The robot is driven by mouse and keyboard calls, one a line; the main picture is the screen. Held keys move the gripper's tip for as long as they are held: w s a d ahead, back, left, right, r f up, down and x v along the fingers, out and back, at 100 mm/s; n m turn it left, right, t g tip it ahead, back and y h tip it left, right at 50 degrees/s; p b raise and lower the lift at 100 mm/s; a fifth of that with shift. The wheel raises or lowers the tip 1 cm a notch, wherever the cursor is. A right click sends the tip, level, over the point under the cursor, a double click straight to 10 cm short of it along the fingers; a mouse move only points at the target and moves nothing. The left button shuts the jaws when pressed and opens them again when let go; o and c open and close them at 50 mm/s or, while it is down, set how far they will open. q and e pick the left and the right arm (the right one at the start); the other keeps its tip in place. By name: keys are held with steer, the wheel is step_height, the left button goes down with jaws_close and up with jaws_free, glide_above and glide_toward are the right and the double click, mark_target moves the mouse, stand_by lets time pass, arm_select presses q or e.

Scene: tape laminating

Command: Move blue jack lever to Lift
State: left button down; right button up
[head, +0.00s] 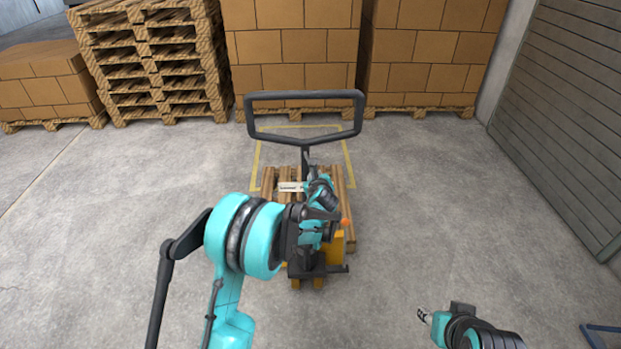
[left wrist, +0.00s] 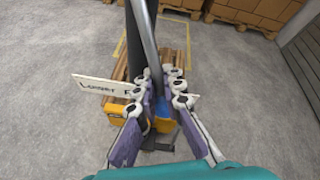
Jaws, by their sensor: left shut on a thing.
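The pallet jack has a dark looped handle (head: 305,94) on an upright shaft and an orange body (head: 338,246). My left gripper (left wrist: 162,86) is at the shaft, its fingers closed around the blue jack lever (left wrist: 163,108), of which only a small blue part shows between them. In the head view my left wrist and hand hide the lever. A white label plate (left wrist: 103,87) reading "Lower" sticks out left of the fingers; the rest of it is hidden behind the shaft and fingers. My right gripper (head: 425,315) is low at the right, away from the jack; its opening is unclear.
A wooden pallet (head: 268,180) lies under the jack, in a yellow floor outline (head: 255,165). Stacked boxes (head: 295,45) and empty pallets (head: 150,55) line the back. A shutter wall (head: 560,120) stands right. The floor (head: 430,190) on both sides is clear.

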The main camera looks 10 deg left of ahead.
arm_select(q)
steer(key=shift+d+n+h, duration=0.3)
steer(key=shift+d, duration=0.1)
steer(key=c, duration=1.8)
jaws_free()
steer(key=shift+c, duration=0.2)
steer(key=shift+o, duration=1.3)
steer(key=shift+w+d, duration=0.1)
steer(key=shift+w, duration=0.1)
steer(key=shift+s+r, duration=0.1)
steer(key=v, duration=1.2)
